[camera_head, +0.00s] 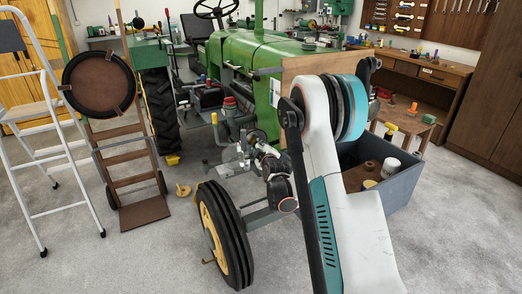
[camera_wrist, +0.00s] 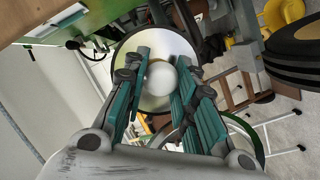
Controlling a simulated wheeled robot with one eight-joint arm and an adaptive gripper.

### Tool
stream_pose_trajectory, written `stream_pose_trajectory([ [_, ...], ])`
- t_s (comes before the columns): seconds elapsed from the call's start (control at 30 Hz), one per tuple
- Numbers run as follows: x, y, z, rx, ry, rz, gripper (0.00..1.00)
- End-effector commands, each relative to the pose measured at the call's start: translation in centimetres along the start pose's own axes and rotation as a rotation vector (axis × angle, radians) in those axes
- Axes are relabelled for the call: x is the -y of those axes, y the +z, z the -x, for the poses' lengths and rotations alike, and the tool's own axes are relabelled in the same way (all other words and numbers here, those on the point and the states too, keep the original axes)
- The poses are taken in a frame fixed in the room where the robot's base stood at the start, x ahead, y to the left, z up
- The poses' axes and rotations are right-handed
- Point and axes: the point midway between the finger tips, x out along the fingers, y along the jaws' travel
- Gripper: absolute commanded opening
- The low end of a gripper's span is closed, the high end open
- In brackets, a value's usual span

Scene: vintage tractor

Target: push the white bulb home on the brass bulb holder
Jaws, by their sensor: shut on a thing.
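In the wrist view, the round white bulb (camera_wrist: 162,78) sits between the two teal fingers of my gripper (camera_wrist: 161,66), which is shut on it. Directly beyond it is a round, shiny reflector dish (camera_wrist: 147,46) with a dark rim. The bulb covers the middle of the dish, and I make out no brass bulb holder there. I cannot tell whether the bulb touches a holder or stands off it. In the head view, my white and teal arm crosses in front of the tractor's nose, and the bulb cannot be made out.
The green tractor (camera_head: 233,48) stands behind my arm, with a front wheel (camera_head: 223,235) at its near side. A grey-blue crate (camera_head: 397,192) with cans is at right. A hand truck (camera_head: 127,171) and a white ladder (camera_head: 43,174) stand left. The front floor is clear.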

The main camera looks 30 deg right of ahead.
Motion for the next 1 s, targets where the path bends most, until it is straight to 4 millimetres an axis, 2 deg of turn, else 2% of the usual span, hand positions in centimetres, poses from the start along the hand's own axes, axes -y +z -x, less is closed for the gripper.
stream_pose_trajectory([
  [0.03,0.0,0.0,-0.1,0.000,0.000,0.000,0.28],
  [0.13,0.0,0.0,-0.1,0.000,0.000,0.000,0.49],
  [0.43,0.0,0.0,0.0,0.000,0.000,-0.001,0.49],
  [0.57,0.0,0.0,0.6,0.000,0.000,-0.001,0.49],
  [0.67,0.0,0.0,1.8,0.000,0.000,-0.001,0.49],
  [1.0,0.0,0.0,8.6,0.000,0.000,0.000,0.49],
])
